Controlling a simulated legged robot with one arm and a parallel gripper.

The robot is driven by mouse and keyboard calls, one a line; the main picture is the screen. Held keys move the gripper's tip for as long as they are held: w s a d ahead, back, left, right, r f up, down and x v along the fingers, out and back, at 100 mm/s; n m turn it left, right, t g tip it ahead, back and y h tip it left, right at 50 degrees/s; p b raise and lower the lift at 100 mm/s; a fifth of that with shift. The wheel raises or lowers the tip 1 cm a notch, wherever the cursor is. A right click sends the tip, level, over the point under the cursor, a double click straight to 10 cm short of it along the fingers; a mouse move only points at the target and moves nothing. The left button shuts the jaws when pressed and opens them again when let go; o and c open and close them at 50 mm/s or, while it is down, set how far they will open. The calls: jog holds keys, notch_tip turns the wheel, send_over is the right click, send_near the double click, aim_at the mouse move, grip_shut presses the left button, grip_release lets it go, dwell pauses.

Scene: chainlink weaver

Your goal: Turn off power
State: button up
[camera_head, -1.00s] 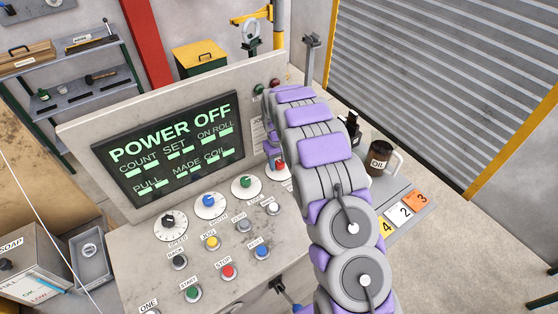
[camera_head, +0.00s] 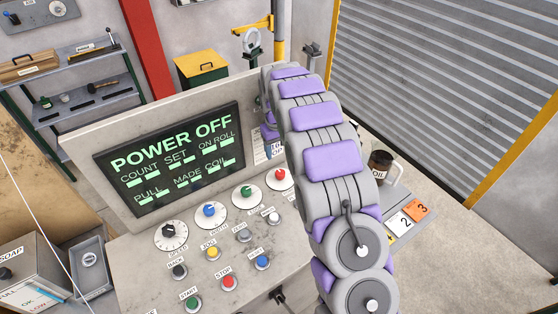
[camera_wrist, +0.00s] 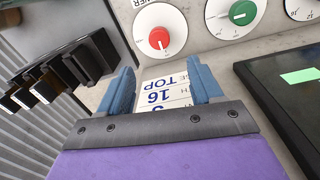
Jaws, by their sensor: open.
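The red knob (camera_head: 281,175) sits on a white dial at the right end of the console's knob row. In the wrist view the red knob (camera_wrist: 159,38) lies beyond my fingertips, apart from them, with a partly cut-off label beside it. The screen (camera_head: 171,150) reads "POWER OFF" in green. My gripper (camera_wrist: 163,82) is open, its two blue fingers spread and empty, with a printed white card (camera_wrist: 166,92) visible between them. In the head view my arm hides most of the gripper.
Green (camera_head: 247,192), blue (camera_head: 209,211) and black (camera_head: 171,231) knobs run left of the red one, with several push buttons below. Black blocks (camera_wrist: 60,78) stand close to the left finger in the wrist view. An oil mug (camera_head: 381,166) stands right of my arm.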

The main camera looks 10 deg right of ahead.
notch_tip(320, 180, up, 6)
jog(key=shift+a, duration=0.15)
jog(key=shift+s+r, duration=0.1)
jog(key=shift+s, duration=0.05)
dwell(0.4)
jog(key=s+d+r+m+g+b, duration=0.1)
jog(key=s+r+b, duration=0.15)
jog(key=s, duration=0.95)
jog(key=s+d+r+m+b, duration=0.1)
jog(key=s+r, duration=0.3)
jog(key=s, duration=0.7)
jog(key=s+f+b, duration=0.1)
jog(key=s+f, duration=0.1)
jog(key=s, duration=1.1)
jog(key=s+a+f+b, duration=0.1)
jog(key=s+f, duration=0.2)
jog(key=s, duration=1)
jog(key=shift+f+m+g+b, duration=0.25)
jog(key=shift+m+g+b, duration=0.1)
jog(key=shift+m+g, duration=0.05)
